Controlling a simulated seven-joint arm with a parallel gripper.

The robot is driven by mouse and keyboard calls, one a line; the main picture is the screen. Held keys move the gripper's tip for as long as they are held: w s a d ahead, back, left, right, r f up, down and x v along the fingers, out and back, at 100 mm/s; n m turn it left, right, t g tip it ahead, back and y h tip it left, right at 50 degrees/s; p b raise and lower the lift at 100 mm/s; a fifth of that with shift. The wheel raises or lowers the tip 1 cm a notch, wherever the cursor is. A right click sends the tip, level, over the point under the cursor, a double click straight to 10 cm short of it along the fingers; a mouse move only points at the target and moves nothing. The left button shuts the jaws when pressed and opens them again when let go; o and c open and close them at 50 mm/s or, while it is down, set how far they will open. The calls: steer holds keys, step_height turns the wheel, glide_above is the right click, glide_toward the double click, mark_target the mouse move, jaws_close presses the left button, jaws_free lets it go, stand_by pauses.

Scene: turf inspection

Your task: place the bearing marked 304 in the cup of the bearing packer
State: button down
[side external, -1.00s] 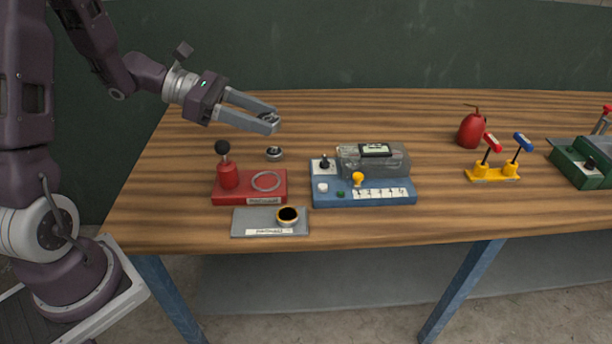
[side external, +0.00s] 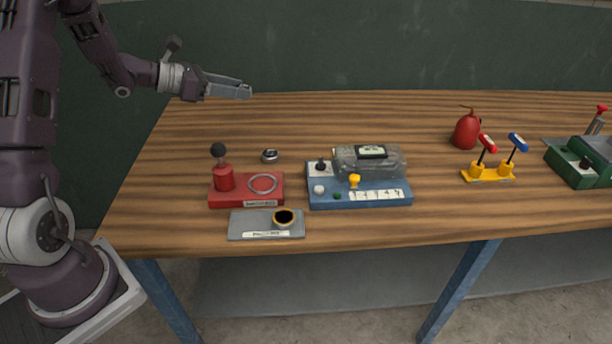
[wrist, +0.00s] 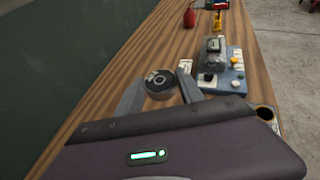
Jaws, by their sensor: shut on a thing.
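My gripper (side external: 243,92) is raised above the back left of the table, its fingers pointing right. In the wrist view, my gripper (wrist: 159,88) is shut on a round dark-and-silver bearing (wrist: 159,80); its marking is not legible. A second small silver bearing (side external: 270,156) lies on the table behind the red device, its marking too small to read. The red device (side external: 220,199), seemingly the bearing packer, has a black-knobbed plunger on its left and a pale ring-shaped cup (side external: 263,183) on its right. The cup looks empty. My gripper is behind and well above it.
A grey plate (side external: 245,225) with a dark-filled round pot (side external: 284,217) lies in front. A blue device (side external: 325,198) with a clear cover stands right of the red one. A red can (side external: 467,131), yellow stand (side external: 487,175) and green machine (side external: 570,165) stand farther right. The back middle is clear.

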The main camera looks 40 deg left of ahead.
step_height(320, 180, down, 20)
steer(key=shift+f, duration=0.25)
steer(key=shift+f, duration=0.15)
steer(key=c, duration=1)
jaws_free()
steer(key=shift+r, duration=0.2)
steer(key=v, duration=1.1)
steer(key=shift+s+a, duration=0.1)
steer(key=shift+s, duration=0.05)
steer(key=o, duration=0.3)
steer(key=shift+s+a+r, duration=0.1)
steer(key=shift+s, duration=0.2)
